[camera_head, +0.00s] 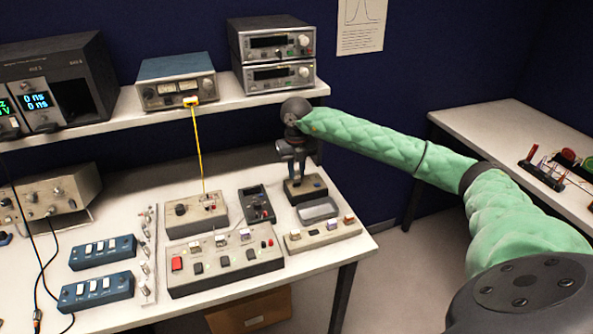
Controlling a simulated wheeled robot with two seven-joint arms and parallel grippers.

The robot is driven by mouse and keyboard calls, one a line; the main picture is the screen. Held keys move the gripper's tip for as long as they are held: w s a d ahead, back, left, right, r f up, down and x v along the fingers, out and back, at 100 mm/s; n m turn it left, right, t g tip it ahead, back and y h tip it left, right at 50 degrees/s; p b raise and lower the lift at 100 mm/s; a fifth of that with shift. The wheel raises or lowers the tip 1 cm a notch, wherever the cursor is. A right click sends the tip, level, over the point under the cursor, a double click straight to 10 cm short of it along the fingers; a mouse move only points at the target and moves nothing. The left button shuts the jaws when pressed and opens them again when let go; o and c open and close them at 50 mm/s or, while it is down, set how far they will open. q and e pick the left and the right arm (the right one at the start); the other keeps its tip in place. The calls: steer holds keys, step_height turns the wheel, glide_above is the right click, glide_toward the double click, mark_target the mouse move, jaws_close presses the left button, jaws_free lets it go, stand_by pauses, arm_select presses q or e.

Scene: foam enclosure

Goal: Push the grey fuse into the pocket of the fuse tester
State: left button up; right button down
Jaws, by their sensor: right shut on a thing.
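My right gripper (294,176) points down at the back right of the bench, shut, with its arm coming in from the right. Its fingers reach the top of a small box with a dark top, a tan front and a blue button (317,185), which looks like the fuse tester. The grey fuse is too small and too hidden between the fingers to make out, and so is the pocket. I cannot tell how deep the fuse sits. My left gripper is out of view.
In front of the small box are a shallow grey tray (319,212) and a low switch strip (322,236). A dark handheld meter (257,204) and a large control panel (224,263) stand to the left. An instrument shelf (215,108) runs behind. The bench's right front corner is clear.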

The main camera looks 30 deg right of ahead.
mark_target(297, 171)
stand_by(1.0)
steer(key=shift+f+b, duration=1.5)
steer(key=shift+f, duration=0.1)
steer(key=c, duration=1.2)
jaws_free()
steer(key=shift+r, duration=0.15)
step_height(297, 171, up, 6)
steer(key=shift+r+b, duration=0.2)
steer(key=shift+b, duration=0.85)
steer(key=shift+r, duration=0.6)
